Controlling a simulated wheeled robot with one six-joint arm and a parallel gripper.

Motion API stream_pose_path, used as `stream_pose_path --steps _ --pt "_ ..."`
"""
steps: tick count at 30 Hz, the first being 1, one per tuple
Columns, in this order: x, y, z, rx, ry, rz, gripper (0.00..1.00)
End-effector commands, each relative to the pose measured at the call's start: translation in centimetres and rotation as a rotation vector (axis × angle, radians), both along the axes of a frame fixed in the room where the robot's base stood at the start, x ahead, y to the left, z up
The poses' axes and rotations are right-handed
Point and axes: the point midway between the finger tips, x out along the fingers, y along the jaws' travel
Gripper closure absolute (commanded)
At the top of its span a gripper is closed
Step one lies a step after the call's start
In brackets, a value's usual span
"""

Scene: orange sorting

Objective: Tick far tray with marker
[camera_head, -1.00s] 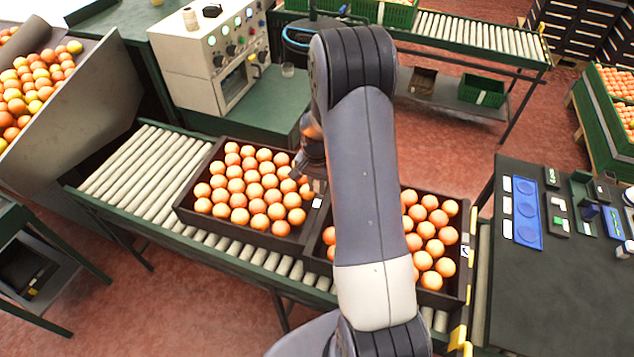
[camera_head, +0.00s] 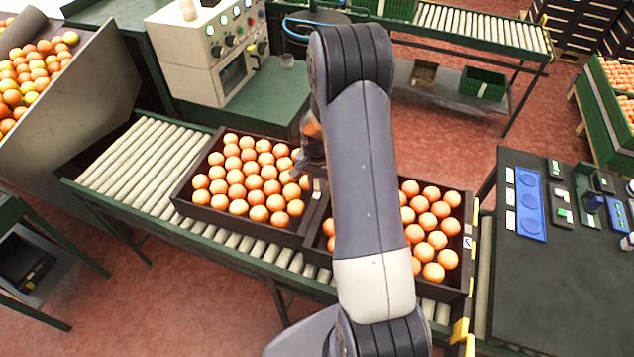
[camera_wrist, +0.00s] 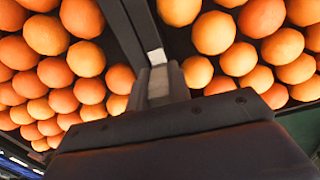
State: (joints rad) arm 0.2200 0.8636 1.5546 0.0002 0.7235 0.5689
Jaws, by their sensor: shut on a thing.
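The far tray (camera_head: 240,228), a dark crate full of oranges, sits on the roller conveyor left of my arm. A small pale label (camera_head: 317,184) is on its right end wall; the label also shows in the wrist view (camera_wrist: 156,57), just beyond my fingertips. My gripper (camera_wrist: 160,82) is shut on a thin light-grey piece, seemingly the marker, mostly hidden between the fingers. It is over the label end of the far tray; I cannot tell whether the tip touches. In the head view my arm hides most of the gripper. No mark is readable on this label.
A second orange tray (camera_head: 457,288) stands right beside it, partly behind my arm; its white label (camera_head: 467,242) bears a dark mark. A dark worktable (camera_head: 545,290) with a blue holder (camera_head: 529,205) is at right. A machine (camera_head: 205,60) stands behind.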

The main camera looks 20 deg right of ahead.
Motion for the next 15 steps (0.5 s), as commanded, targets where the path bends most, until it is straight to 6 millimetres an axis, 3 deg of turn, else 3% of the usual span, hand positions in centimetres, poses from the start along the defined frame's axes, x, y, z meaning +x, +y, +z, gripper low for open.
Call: stream_pose_path --steps 15 --pt "0.00 0.00 -0.43 0.000 0.000 0.000 1.00"
